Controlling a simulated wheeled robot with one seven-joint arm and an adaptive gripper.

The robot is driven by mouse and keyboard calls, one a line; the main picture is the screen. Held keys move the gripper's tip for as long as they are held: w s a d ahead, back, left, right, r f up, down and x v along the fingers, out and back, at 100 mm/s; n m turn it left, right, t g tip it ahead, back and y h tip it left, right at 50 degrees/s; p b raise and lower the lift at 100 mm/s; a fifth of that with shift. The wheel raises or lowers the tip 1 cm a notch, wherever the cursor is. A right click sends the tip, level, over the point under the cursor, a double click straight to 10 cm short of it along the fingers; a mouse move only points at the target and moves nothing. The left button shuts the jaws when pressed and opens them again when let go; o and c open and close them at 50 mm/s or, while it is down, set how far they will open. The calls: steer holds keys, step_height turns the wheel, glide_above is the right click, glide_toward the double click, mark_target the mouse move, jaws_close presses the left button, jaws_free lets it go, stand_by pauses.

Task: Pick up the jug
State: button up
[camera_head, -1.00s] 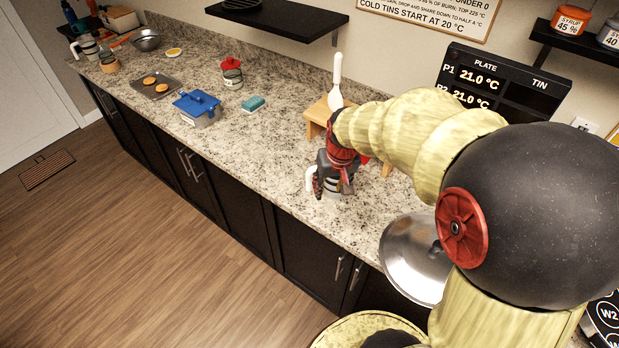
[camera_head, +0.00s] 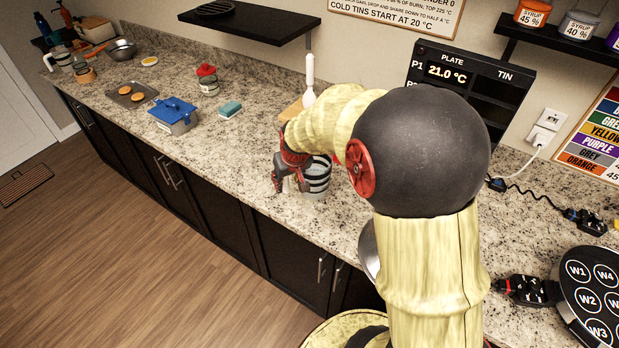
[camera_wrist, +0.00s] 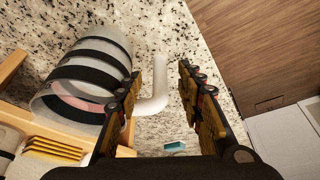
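The jug (camera_head: 317,178) is pale with black bands and stands on the granite counter near its front edge. In the wrist view the jug (camera_wrist: 92,72) is at the left, with its white handle (camera_wrist: 158,92) reaching into the gap between my fingers. My gripper (camera_head: 284,182) is at the handle side of the jug, low near the counter, and partly hides the handle in the head view. In the wrist view my gripper (camera_wrist: 160,82) is open, with a finger on each side of the handle and a visible gap at the right finger.
A wooden stand (camera_head: 291,110) is behind the jug. A blue-lidded pot (camera_head: 173,115), a sponge (camera_head: 230,109) and a red-lidded jar (camera_head: 208,82) stand farther left. A metal lid (camera_head: 368,250) is partly hidden by my arm. Counter left of my gripper is clear.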

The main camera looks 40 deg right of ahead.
mark_target(286, 184)
steer(key=b+x, duration=0.1)
steer(key=x, duration=0.4)
steer(key=shift+w, duration=0.2)
steer(key=shift+r, duration=0.1)
steer(key=shift+c, duration=0.3)
jaws_close()
steer(key=shift+r, duration=0.1)
stand_by(0.4)
